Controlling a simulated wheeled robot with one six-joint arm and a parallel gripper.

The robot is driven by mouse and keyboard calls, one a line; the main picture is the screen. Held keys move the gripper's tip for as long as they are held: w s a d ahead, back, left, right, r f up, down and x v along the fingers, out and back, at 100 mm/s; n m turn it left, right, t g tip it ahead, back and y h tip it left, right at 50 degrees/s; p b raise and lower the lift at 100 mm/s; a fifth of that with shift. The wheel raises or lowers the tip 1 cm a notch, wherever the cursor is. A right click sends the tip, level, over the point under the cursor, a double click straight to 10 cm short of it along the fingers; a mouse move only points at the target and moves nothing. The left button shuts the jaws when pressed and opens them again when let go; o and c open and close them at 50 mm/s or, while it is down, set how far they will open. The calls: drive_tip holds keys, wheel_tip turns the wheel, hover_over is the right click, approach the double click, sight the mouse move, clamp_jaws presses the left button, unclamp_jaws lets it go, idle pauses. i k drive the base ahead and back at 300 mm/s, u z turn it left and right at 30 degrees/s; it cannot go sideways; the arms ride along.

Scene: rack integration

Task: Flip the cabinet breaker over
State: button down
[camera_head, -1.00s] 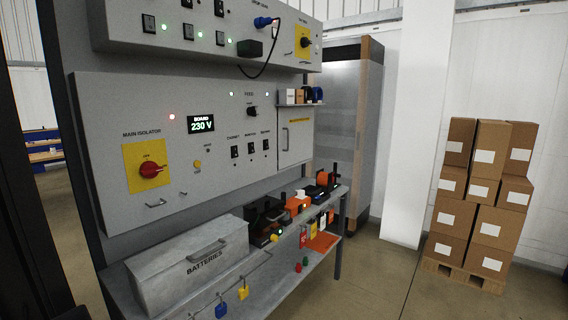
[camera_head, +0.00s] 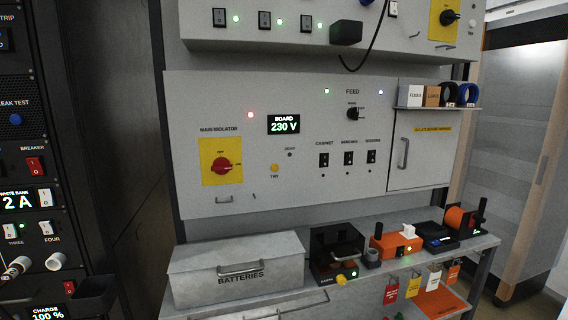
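The cabinet breaker (camera_head: 324,160) is a small black switch under the word CABINET on the grey wall board (camera_head: 300,195). It is the leftmost of three like switches in a row; the middle (camera_head: 348,158) and right (camera_head: 371,157) ones carry their own labels. A small pale mark shows on it, but its exact position is too small to tell. The board's display (camera_head: 283,124) reads 230 V. My gripper is not in view.
A red isolator knob (camera_head: 222,166) on a yellow plate sits left of the breakers. A shelf below holds a grey batteries box (camera_head: 190,270) and several devices. A dark rack (camera_head: 20,90) stands at left, with a red switch (camera_head: 34,167) labelled BREAKER.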

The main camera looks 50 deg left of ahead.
sight(324, 158)
drive_tip(key=u, duration=1.1)
drive_tip(key=i, duration=1.1)
drive_tip(key=u, duration=1.05)
